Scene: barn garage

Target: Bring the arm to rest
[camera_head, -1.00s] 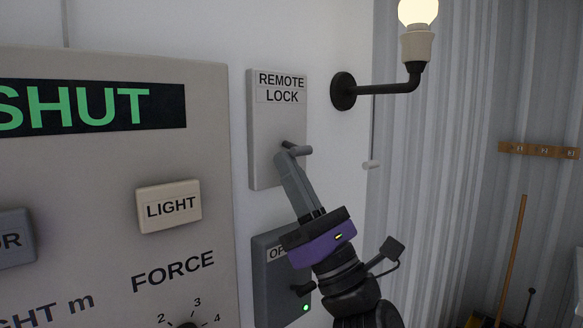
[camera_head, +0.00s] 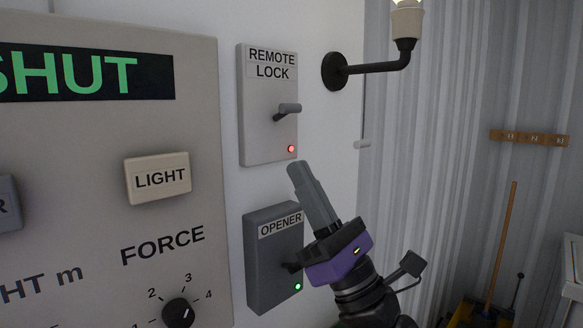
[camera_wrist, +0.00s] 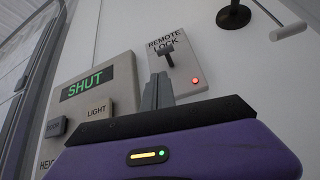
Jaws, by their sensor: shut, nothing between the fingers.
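My gripper (camera_head: 296,170) has a purple wrist and grey fingers that are shut with nothing between them. It points up and left, in front of the wall, below the remote lock box (camera_head: 262,140) and beside the opener box (camera_head: 258,258). It looks apart from both. In the wrist view the fingers (camera_wrist: 156,80) stand just below the lock's lever (camera_wrist: 167,52).
A large panel (camera_head: 90,210) with a green SHUT display, a LIGHT button (camera_head: 158,178) and a FORCE dial (camera_head: 178,313) fills the left. The opener has a green light. A wall lamp (camera_head: 370,67) juts out at upper right. A broom handle (camera_head: 501,245) leans farther right.

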